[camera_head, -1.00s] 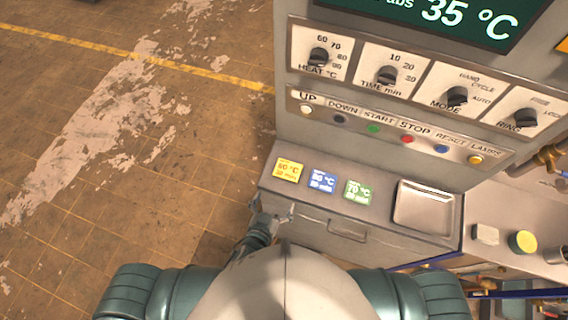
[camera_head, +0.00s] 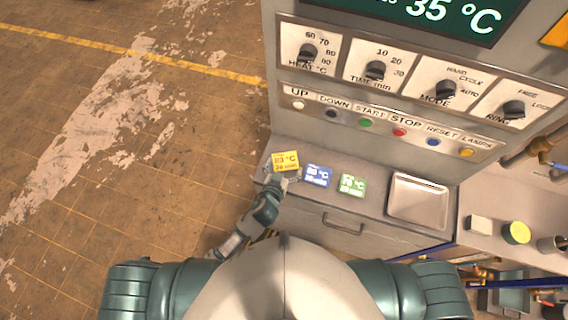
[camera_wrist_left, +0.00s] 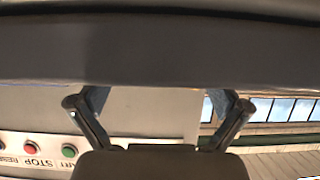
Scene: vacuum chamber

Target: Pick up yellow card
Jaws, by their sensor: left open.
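The yellow card (camera_head: 285,161) is at the left end of the console's ledge in the head view, left of a blue card and a green card. My left gripper (camera_head: 282,177) is at its near edge, with the fingertips spread toward either side of it. I cannot tell whether they touch the card or whether it is slightly raised. In the left wrist view the two fingers (camera_wrist_left: 158,105) are apart, and a dark grey band crosses above them. The yellow card cannot be made out there. My right gripper is not in view.
The blue card (camera_head: 317,176) and green card (camera_head: 352,185) lie close to the right. A metal tray (camera_head: 418,201) is further right on the ledge. The upright control panel (camera_head: 390,98) with knobs and buttons rises behind. Open floor (camera_head: 130,190) is to the left.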

